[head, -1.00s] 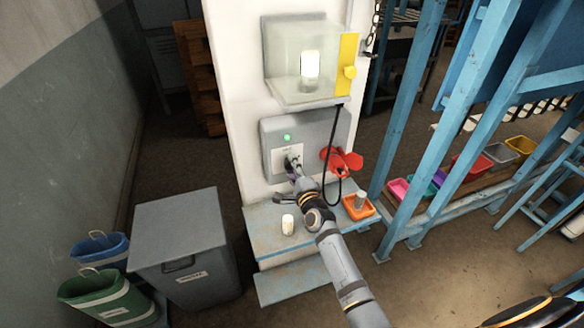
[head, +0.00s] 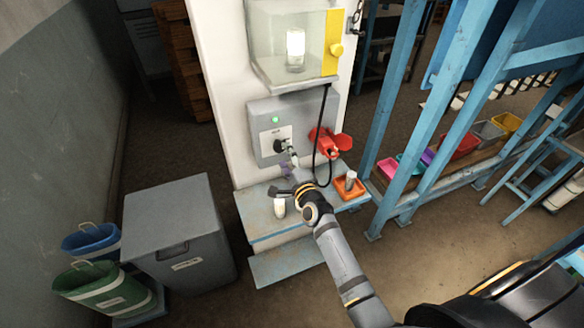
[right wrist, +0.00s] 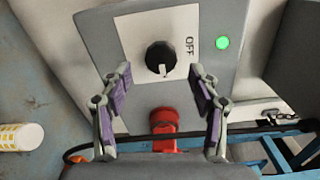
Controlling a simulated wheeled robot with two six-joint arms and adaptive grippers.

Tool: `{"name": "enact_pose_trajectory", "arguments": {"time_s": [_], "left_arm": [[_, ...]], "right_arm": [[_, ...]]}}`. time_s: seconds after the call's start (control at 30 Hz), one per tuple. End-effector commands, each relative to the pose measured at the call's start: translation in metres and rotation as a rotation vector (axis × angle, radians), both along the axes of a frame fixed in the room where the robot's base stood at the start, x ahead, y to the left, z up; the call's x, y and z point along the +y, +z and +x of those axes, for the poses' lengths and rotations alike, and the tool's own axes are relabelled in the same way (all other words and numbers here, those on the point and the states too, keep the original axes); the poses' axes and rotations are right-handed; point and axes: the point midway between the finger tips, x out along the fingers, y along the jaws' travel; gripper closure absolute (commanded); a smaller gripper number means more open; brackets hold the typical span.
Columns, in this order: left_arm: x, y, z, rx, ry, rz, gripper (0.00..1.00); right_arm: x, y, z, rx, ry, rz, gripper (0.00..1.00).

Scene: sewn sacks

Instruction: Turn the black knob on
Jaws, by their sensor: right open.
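The black knob (head: 281,146) sits on a white plate on the grey control box (head: 262,112) in the head view. In the right wrist view the knob (right wrist: 160,57) is round, and its pale pointer points down, toward the red fitting. The word OFF (right wrist: 191,45) is to the knob's right there, so the pointer is not aimed at it. My right gripper (head: 289,163) is open and empty just in front of the box. In the right wrist view its fingers (right wrist: 161,70) are on either side below the knob, apart from it. My left gripper is not in view.
A lit green lamp (right wrist: 222,43) is on the box. A red fitting (head: 328,142) and a hanging black cable are right of the knob. A clear case (head: 290,45) is above. A pale cylinder (head: 280,208) and orange tray (head: 361,187) rest on the ledge below.

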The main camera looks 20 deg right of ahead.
Motion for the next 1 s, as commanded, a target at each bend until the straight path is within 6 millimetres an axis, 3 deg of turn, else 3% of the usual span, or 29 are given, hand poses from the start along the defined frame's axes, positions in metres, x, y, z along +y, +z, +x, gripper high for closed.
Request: {"name": "enact_pose_trajectory", "arguments": {"time_s": [0.2, 0.33, 0.93, 1.0], "left_arm": [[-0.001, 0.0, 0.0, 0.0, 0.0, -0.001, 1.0], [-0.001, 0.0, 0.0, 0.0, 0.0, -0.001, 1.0], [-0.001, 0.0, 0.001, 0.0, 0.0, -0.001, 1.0], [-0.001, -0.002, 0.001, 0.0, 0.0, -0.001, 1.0]], "right_arm": [[-0.002, -0.001, -0.054, 0.003, 0.0, 0.003, 0.38], [-0.003, 0.0, -0.071, 0.001, 0.0, 0.002, 0.38], [-0.003, 0.0, -0.079, 0.0, -0.001, 0.0, 0.38], [-0.003, -0.008, -0.079, 0.012, 0.001, -0.014, 0.38]]}}
